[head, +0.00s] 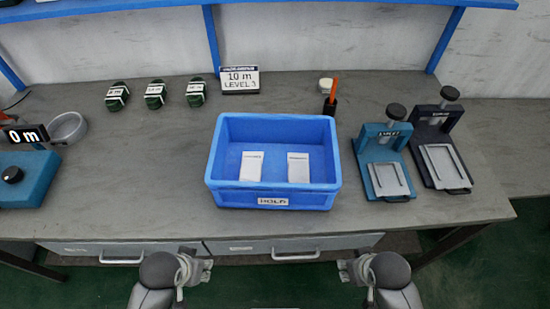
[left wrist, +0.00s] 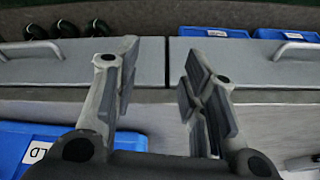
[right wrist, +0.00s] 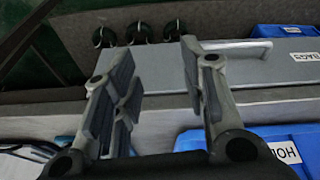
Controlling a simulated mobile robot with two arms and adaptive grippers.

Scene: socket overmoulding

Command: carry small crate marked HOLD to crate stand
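The small blue crate marked HOLD (head: 275,201) stands upright on the grey workbench, near its front edge. Two white packets (head: 251,166) lie flat inside it. Its labelled wall also shows in the left wrist view (left wrist: 62,143) and in the right wrist view (right wrist: 245,135). My left gripper (head: 208,268) is open and empty in front of the bench, left of the crate. My right gripper (head: 342,268) is open and empty in front of the bench, right of the crate. Neither gripper touches the crate. I cannot identify a crate stand in these views.
A teal press (head: 384,155) and a dark press (head: 440,145) stand right of the crate. A teal device (head: 28,180) is at the left. Drawers with handles (head: 295,254) face my grippers.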

